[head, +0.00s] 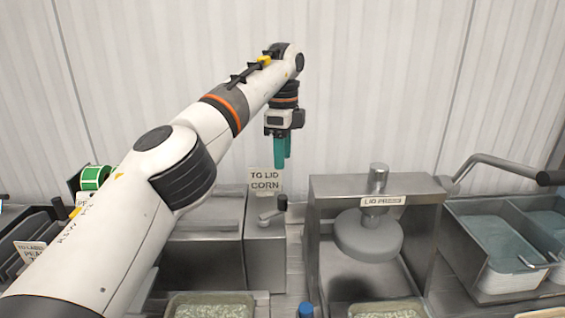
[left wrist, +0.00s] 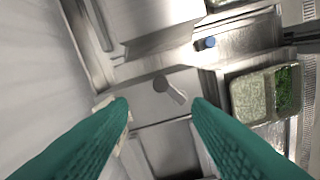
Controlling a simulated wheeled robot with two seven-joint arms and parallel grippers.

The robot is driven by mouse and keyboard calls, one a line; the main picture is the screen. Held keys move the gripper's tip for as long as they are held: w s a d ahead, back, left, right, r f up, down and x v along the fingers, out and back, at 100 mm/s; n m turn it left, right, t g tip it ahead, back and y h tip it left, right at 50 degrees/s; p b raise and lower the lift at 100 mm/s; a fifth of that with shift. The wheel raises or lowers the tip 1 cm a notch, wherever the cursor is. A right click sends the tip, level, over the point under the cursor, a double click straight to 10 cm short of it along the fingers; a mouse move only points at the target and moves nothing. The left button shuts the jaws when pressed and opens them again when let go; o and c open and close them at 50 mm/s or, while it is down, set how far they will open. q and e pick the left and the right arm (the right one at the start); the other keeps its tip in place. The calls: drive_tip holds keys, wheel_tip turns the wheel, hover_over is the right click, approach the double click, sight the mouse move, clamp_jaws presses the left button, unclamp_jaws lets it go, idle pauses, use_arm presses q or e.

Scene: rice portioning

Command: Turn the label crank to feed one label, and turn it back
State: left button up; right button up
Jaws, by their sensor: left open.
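The crank (head: 270,214) is a short metal arm with a dark upright knob, on top of a steel box (head: 265,255) in the middle of the head view. In the left wrist view the crank (left wrist: 170,89) shows from above, between and beyond the fingertips. My left gripper (head: 284,160) has teal fingers pointing down and hangs in the air above the crank, apart from it. Its fingers (left wrist: 160,103) are spread with nothing between them. No fed label can be made out. My right gripper is not in view.
A "TO LID CORN" sign (head: 265,180) stands behind the crank. The lid press (head: 368,238) stands to the right, its lever (head: 500,163) reaching further right. A filled tray (head: 210,305) and a blue cap (head: 306,310) are in front. A green roll (head: 92,178) is at left.

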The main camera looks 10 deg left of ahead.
sight(283, 197)
use_arm(q)
wheel_tip(283, 197, down, 11)
drive_tip(key=m+p, duration=0.7)
drive_tip(key=m, duration=1)
drive_tip(key=shift+s+m, duration=0.1)
drive_tip(key=shift+m, duration=0.2)
drive_tip(key=shift+f, duration=0.55)
clamp_jaws()
